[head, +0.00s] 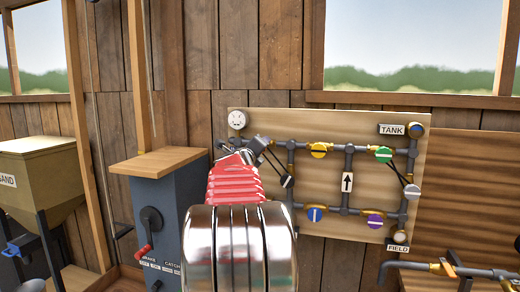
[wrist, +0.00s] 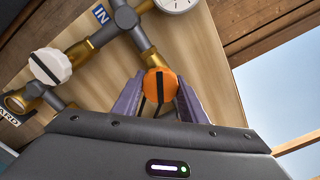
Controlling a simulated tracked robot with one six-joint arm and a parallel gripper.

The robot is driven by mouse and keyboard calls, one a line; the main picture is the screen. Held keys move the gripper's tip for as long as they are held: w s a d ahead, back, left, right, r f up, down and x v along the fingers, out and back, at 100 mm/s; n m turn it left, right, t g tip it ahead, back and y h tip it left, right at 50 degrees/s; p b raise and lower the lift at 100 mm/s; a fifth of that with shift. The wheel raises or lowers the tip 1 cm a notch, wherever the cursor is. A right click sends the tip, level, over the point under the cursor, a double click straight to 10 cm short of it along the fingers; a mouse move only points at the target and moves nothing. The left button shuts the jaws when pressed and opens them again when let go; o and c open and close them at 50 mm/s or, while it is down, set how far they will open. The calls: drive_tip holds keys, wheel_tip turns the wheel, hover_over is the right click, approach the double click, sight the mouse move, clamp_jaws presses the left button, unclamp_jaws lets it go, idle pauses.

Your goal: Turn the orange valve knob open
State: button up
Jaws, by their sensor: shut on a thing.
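The orange valve knob (wrist: 160,84) is in the upper middle of the wrist view, round with a dark stripe across its face, on a brass valve body. My gripper (wrist: 158,98) is shut on it, one purple finger on each side. In the head view my gripper (head: 262,148) reaches the left part of the pipe board (head: 335,258). The orange knob cannot be made out there, as my arm covers that area.
Yellow (head: 318,150), green (head: 383,154), blue (head: 314,214) and purple (head: 375,222) knobs sit on the pipes to the right. A gauge (head: 237,119) is above. A white knob (wrist: 50,66) is nearby. A grey cabinet (head: 160,225) with a crank stands left of my arm.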

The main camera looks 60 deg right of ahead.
drive_tip(key=n, duration=0.5)
drive_tip(key=shift+w+f+n, duration=0.1)
drive_tip(key=shift+n, duration=0.3)
drive_tip(key=o, duration=1.1)
drive_tip(key=shift+c, duration=0.2)
drive_tip(key=s+a, duration=0.2)
drive_tip(key=a, duration=1.1)
drive_tip(key=shift+a, duration=0.35)
drive_tip(key=shift+s, duration=0.1)
